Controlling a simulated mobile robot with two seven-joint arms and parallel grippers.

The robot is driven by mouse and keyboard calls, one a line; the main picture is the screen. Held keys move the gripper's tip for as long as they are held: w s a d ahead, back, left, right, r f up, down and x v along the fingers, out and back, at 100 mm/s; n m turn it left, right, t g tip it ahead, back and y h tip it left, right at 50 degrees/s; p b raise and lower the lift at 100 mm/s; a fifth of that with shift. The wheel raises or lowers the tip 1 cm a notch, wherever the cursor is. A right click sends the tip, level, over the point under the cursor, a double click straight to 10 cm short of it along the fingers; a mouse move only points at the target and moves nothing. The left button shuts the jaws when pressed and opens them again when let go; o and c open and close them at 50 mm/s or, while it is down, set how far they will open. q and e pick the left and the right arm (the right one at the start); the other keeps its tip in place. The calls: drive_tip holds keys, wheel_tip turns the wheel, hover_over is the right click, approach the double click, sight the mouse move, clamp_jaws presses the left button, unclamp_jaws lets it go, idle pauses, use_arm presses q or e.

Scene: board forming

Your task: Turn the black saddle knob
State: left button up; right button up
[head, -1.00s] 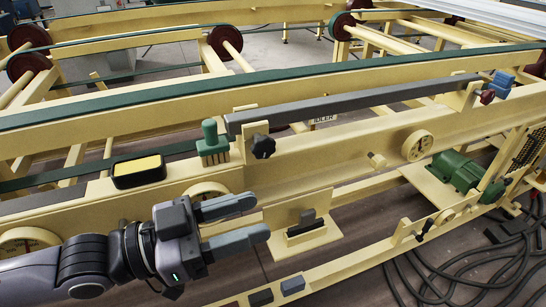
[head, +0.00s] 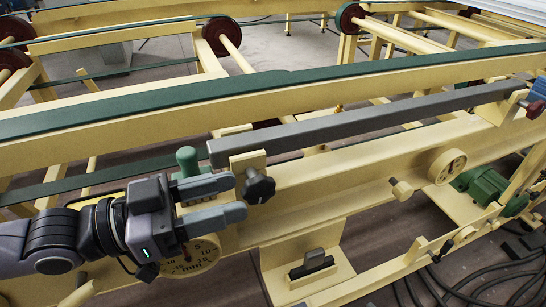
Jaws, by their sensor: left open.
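The black saddle knob (head: 259,187) is a dark lobed knob on a cream upright plate (head: 247,162) at the left end of a long grey bar (head: 360,121). My left gripper (head: 240,196) is open, with its two grey fingers pointing right toward the knob. The fingertips are close to the knob's left side; I cannot tell whether they touch it. The knob is not clamped. My right gripper is not in view.
A green brush handle (head: 187,160) stands behind my left gripper, partly hidden. A dial marked in mm (head: 190,258) sits below it. Cream frame rails and green belts (head: 130,102) surround the area; cables (head: 470,285) lie lower right.

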sight(272, 180)
use_arm(q)
drive_tip(key=shift+w+d+p, duration=0.15)
drive_tip(key=shift+d+p, duration=0.25)
drive_tip(key=shift+d, duration=0.15)
drive_tip(key=shift+w+d+r, duration=0.1)
drive_tip(key=shift+d, duration=0.2)
drive_tip(key=p+x, duration=0.2)
drive_tip(key=x, duration=0.1)
drive_tip(key=shift+d, duration=0.1)
drive_tip(key=shift+w+d, duration=0.3)
drive_tip(key=shift+d, duration=0.35)
drive_tip(key=shift+w+d, duration=0.15)
drive_tip(key=shift+d, duration=0.2)
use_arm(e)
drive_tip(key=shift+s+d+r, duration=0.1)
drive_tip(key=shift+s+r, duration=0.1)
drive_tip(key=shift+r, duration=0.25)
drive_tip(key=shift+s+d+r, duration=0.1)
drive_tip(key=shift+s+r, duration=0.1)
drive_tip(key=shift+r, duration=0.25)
use_arm(q)
drive_tip(key=shift+c, duration=0.3)
